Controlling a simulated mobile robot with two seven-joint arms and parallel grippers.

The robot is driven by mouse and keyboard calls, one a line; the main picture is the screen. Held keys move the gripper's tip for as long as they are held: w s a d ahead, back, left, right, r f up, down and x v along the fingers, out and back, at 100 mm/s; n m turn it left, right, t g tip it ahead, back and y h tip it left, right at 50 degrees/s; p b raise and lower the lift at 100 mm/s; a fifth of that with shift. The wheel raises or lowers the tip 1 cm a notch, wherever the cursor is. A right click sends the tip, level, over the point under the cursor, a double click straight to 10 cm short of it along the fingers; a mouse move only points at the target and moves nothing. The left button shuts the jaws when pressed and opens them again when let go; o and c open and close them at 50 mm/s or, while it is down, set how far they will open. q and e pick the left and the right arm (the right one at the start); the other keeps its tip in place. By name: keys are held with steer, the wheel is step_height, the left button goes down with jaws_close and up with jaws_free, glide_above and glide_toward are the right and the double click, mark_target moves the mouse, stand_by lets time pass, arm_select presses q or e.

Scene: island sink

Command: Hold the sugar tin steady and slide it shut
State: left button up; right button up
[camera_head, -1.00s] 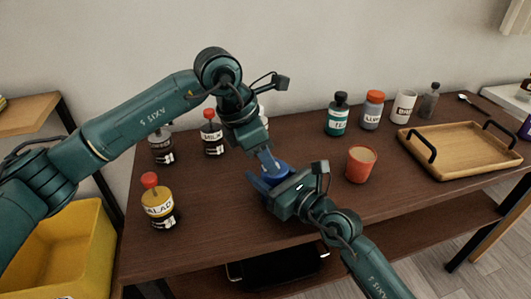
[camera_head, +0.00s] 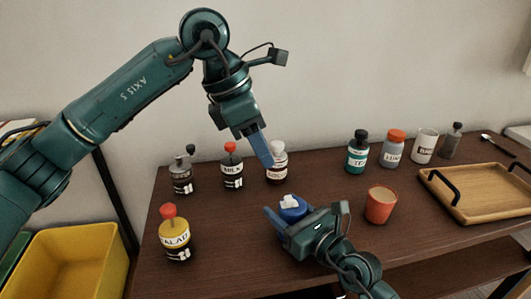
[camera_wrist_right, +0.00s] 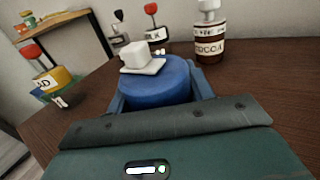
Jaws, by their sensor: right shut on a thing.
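The sugar tin is a round blue tin (camera_head: 292,210) on the table. A small white slab with a white cube-shaped knob (camera_wrist_right: 140,58) lies on its top, towards the far left edge in the right wrist view. My right gripper (camera_head: 287,218) is shut on the blue tin (camera_wrist_right: 155,86), with a finger on each side of it. My left gripper (camera_head: 262,152) is raised behind and above the tin, apart from it. Its blue fingers overlap from this side, so I cannot tell whether they are open. I see nothing held in it.
A terracotta cup (camera_head: 381,206) stands right of the tin. Several labelled bottles and jars line the back, including a cocoa bottle (camera_head: 277,163) just behind my left fingers. A yellow bottle with a red top (camera_head: 174,236) stands front left. A wooden tray (camera_head: 475,207) is at right.

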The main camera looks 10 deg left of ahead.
steer(key=o, duration=1.1)
